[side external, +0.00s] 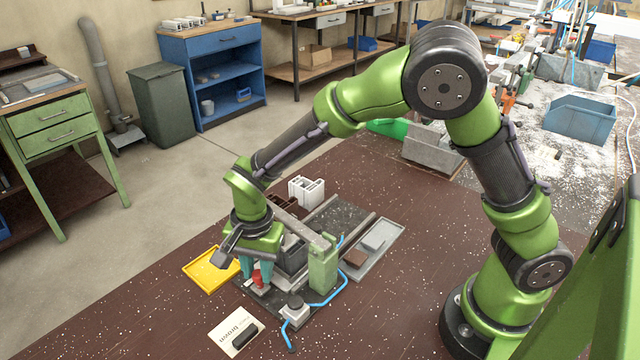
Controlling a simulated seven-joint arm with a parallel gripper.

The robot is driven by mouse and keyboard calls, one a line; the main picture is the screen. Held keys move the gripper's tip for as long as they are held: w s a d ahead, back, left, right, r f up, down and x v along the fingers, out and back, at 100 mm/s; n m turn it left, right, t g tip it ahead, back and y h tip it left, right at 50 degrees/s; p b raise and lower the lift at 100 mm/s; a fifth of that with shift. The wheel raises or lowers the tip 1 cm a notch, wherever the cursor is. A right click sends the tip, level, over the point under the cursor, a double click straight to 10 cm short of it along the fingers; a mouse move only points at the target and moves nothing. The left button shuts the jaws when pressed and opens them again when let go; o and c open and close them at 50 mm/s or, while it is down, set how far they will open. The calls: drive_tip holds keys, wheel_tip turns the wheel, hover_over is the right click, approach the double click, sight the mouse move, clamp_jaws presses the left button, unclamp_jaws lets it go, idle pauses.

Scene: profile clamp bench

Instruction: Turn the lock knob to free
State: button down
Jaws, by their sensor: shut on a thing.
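The red lock knob (258,279) sits at the front left of the clamp fixture (262,298) in the side external view. My gripper (257,274) points down over it, with one teal finger on each side. The fingers are shut on the knob. The upper part of the knob is partly hidden by the fingers, and I cannot tell which way it is turned. A green block (323,267) stands at the right of the fixture, with a grey bar running from its top towards the back left.
A yellow tray (198,276) lies left of the fixture. A grey tray (388,246) holds flat pieces on the right. A white profile (307,191) stands behind.

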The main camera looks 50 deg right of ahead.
drive_tip(key=shift+n, duration=0.3)
drive_tip(key=n, duration=0.3)
drive_tip(key=shift+n, duration=0.4)
drive_tip(key=n, duration=0.9)
drive_tip(key=shift+d, duration=0.1)
drive_tip(key=n, duration=0.4)
drive_tip(key=shift+w+r+g, duration=0.1)
drive_tip(key=shift+g, duration=0.2)
drive_tip(key=shift+n, duration=0.4)
drive_tip(key=c, duration=0.9)
unclamp_jaws()
